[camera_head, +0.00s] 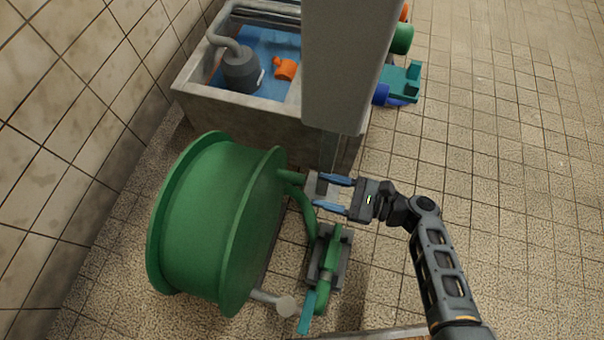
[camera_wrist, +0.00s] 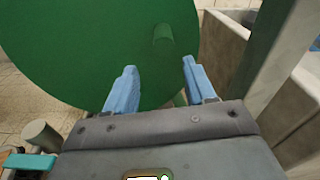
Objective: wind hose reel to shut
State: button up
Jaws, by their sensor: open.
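The green hose reel (camera_head: 215,225) stands upright beside the tiled wall in the head view, its side face turned toward my gripper. A short green peg (camera_head: 289,176) sticks out of that face near its upper edge. In the wrist view the peg (camera_wrist: 163,37) shows against the green disc (camera_wrist: 85,45), beyond and between my fingertips. My gripper (camera_head: 324,194) is open and points left at the reel, its blue fingers apart with nothing between them. The peg looks short of the fingers. A grey round-ended bar (camera_head: 277,302) sticks out low by the reel.
A green pipe fitting with a teal lever (camera_head: 308,308) stands on a grey block below my gripper. A concrete tank (camera_head: 255,112) holding a grey pump and orange part lies behind. A tall grey post (camera_head: 345,60) rises beside it.

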aim_at(292, 177)
jog(key=shift+y, duration=0.3)
jog(key=x, duration=0.2)
jog(key=b+x, duration=0.1)
jog(key=x, duration=0.1)
jog(key=r+b+x, duration=0.1)
jog(key=x, duration=0.2)
jog(key=shift+w+d, duration=0.1)
jog(key=shift+w, duration=0.2)
jog(key=shift+x, duration=0.8)
jog(key=shift+c, duration=0.2)
grip_shut()
